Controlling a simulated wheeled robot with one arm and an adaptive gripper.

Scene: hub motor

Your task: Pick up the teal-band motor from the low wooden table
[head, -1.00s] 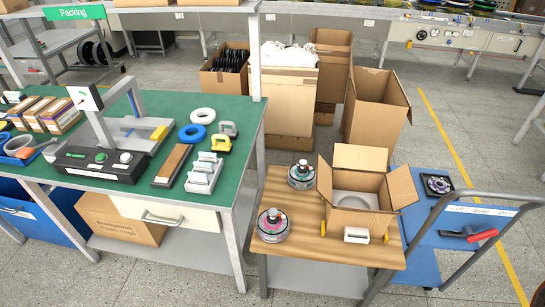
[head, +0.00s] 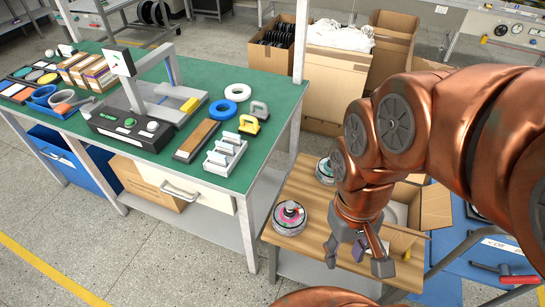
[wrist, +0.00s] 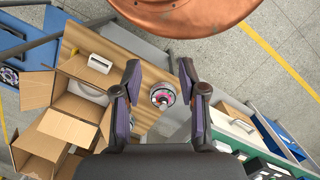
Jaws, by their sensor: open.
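Two round motors stand on the low wooden table (head: 297,182). The front motor (head: 289,218) has a pink top face and a red-tipped hub and sits near the table's left edge. The rear motor (head: 325,170) is partly hidden behind my arm. My gripper (head: 357,258) is open and empty above the table, right of the front motor. In the wrist view one motor, apparently the front one (wrist: 163,97), shows below and between the open fingers of my gripper (wrist: 158,70), not touched.
An open cardboard box (wrist: 62,128) stands on the table beside the motors, with a white block (wrist: 100,63) near it. The green packing bench (head: 272,101) is at the left. A blue cart (head: 470,262) is at the right.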

